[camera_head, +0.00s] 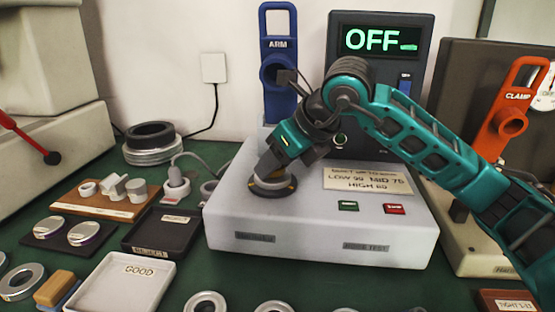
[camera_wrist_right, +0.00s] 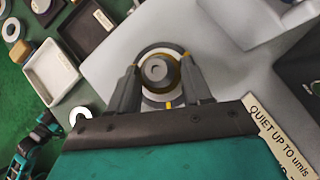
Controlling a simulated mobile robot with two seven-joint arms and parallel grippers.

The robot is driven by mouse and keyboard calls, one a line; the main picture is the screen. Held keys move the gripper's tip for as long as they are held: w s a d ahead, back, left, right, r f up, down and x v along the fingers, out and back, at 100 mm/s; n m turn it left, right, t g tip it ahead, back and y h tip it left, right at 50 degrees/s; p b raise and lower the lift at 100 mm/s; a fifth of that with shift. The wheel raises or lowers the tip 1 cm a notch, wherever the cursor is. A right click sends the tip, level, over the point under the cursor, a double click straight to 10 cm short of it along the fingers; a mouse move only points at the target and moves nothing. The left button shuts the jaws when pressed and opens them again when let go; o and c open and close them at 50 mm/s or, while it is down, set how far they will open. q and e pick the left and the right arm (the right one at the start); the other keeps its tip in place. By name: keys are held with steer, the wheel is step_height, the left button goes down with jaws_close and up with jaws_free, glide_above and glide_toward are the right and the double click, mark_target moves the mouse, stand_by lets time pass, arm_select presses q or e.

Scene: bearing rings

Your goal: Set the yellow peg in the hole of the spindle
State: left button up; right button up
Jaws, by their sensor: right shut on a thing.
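My right gripper (camera_head: 272,178) points down at the spindle (camera_head: 273,188) on top of the white test machine. In the right wrist view my right gripper (camera_wrist_right: 159,78) has its two fingers closed on opposite sides of a round piece with a grey top and a yellow band, which I take for the yellow peg (camera_wrist_right: 158,70). The peg is over the spindle (camera_wrist_right: 148,95), whose pale and dark rings show around it. The hole is hidden, so I cannot tell how deep the peg sits. Teal parts of my left arm show at the lower left of the wrist view, its fingers unclear.
The white machine (camera_head: 320,225) has a label plate, a green and a red button. Behind stand a blue ARM lever (camera_head: 279,50) and a display reading OFF (camera_head: 381,40). At left are a GOOD tray (camera_head: 125,290), a dark tray (camera_head: 160,232) and several rings.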

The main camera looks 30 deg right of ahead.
steer(key=shift+r, duration=0.15)
steer(key=shift+r, duration=0.35)
steer(key=o, duration=1.4)
steer(key=shift+f, duration=0.1)
steer(key=p+v, duration=0.2)
steer(key=v, duration=1.1)
steer(key=shift+w+p, duration=0.1)
steer(key=shift+p, duration=0.25)
